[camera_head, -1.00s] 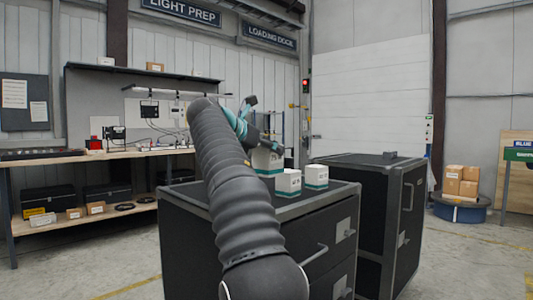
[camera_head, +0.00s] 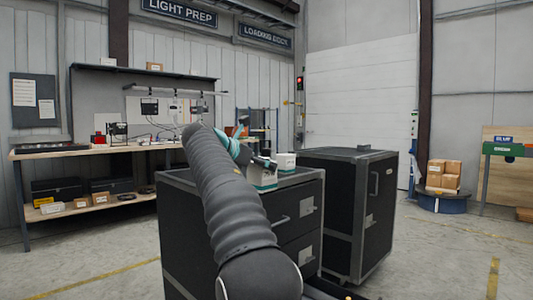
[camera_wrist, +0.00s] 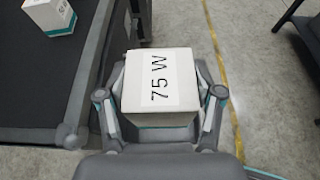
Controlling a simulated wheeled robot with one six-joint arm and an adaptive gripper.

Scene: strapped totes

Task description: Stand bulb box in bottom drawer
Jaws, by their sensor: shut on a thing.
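My gripper (camera_wrist: 160,100) is shut on a white bulb box (camera_wrist: 158,82) marked "75 W", with a teal band at its lower edge. In the wrist view the held box is over bare floor, just right of a dark cabinet top's edge. In the head view my gripper (camera_head: 262,161) is partly behind my arm, and I cannot make out the held box there.
Two other white-and-teal boxes stand on the cabinet, a near one (camera_head: 263,176) and a far one (camera_head: 286,161). One also shows in the wrist view (camera_wrist: 50,14). A second dark cabinet (camera_head: 345,200) stands at right. Open floor lies beyond it. A workbench (camera_head: 80,150) is at left.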

